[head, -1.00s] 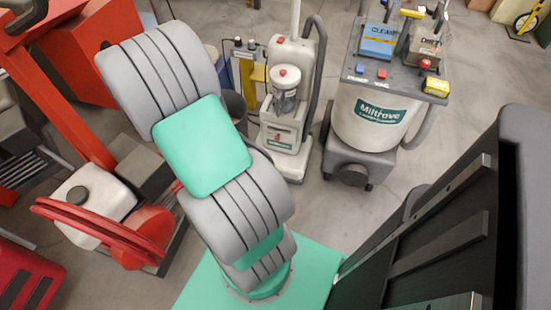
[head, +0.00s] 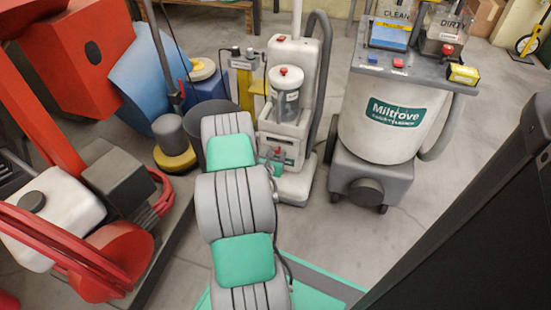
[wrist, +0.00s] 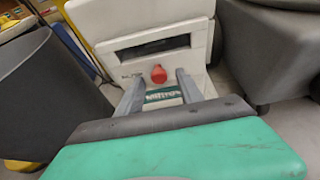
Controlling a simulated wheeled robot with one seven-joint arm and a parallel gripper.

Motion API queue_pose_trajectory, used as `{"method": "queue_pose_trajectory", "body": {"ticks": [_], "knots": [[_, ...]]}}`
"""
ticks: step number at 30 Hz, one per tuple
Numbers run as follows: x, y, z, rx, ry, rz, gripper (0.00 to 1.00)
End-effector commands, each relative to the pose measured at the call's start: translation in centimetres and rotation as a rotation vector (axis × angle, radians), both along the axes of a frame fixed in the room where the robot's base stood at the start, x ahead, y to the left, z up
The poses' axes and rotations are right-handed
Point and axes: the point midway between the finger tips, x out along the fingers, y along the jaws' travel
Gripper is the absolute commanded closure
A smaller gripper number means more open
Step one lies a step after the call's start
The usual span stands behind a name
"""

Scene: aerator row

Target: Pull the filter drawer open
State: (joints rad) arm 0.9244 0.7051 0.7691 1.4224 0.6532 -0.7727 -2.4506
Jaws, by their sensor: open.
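The white upright machine (head: 297,60) stands in the middle of the head view, with a clear canister on its front. In the wrist view its white front (wrist: 104,22) has a dark slot (wrist: 152,48), a red knob (wrist: 158,75) below it and a green label. I take the knob to be the filter drawer's handle; how far the drawer is out I cannot tell. My gripper (wrist: 160,83) is open and empty, its fingers pointing at the front, one on each side of the knob's line. Contact is not visible. In the head view my arm hides most of my gripper.
A grey and white Miltrove vacuum (head: 392,122) stands to the right. A dark bin (wrist: 45,95) is close on the left in the wrist view. Red machinery (head: 75,60) fills the left of the head view. Open floor (head: 450,190) lies at the right.

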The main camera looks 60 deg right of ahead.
Motion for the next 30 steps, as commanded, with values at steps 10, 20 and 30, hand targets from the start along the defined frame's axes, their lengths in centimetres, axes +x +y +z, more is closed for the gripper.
{"method": "queue_pose_trajectory", "body": {"ticks": [10, 20, 30], "knots": [[0.06, -0.11, 0.03, 0.000, 0.000, 0.001, 0.65], [0.04, -0.10, 0.01, 0.000, 0.000, 0.000, 0.92], [0.02, -0.10, 0.00, 0.001, -0.001, 0.000, 1.00]]}}
